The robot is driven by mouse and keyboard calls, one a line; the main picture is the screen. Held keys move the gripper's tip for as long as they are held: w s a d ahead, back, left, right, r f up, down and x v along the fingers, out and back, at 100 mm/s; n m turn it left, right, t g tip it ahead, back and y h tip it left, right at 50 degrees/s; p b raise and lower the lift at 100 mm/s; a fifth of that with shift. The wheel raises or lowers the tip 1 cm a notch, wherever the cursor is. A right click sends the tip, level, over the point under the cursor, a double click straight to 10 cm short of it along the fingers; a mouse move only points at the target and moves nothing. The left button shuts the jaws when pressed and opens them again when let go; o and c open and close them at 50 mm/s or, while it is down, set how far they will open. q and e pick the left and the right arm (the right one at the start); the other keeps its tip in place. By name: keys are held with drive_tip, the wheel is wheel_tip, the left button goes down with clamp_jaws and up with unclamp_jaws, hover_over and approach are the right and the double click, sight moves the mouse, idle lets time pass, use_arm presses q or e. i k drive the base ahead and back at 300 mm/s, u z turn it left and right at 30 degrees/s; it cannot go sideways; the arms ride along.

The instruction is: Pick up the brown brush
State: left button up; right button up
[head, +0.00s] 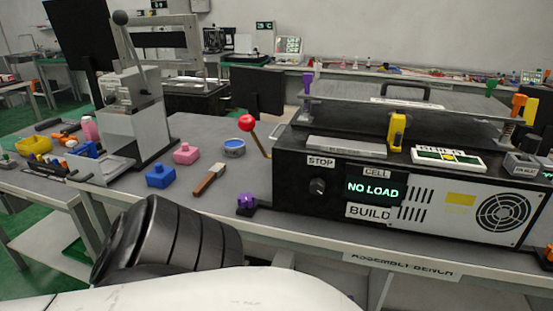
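The brown brush (209,180) lies on the grey bench top in the head view, left of the black machine. It lies at a slant, with its brown handle toward the lower left and a paler end toward the upper right. Nothing is touching it that I can see. Neither of my grippers shows in this view. A black ribbed part and a white part, which look like my own arm, fill the lower left and bottom of the picture, in front of the bench edge.
A blue block (160,177), a pink block (187,153), a blue round tin (234,148) and a purple piece (246,202) surround the brush. A red-knobbed lever (247,124) rises beside the black machine (345,187). A lever press (135,115) stands at left.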

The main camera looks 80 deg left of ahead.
sight(215, 172)
drive_tip(key=z, duration=0.05)
drive_tip(key=i, duration=0.85)
drive_tip(key=u, duration=3.45)
drive_tip(key=i, duration=0.5)
drive_tip(key=u, duration=0.05)
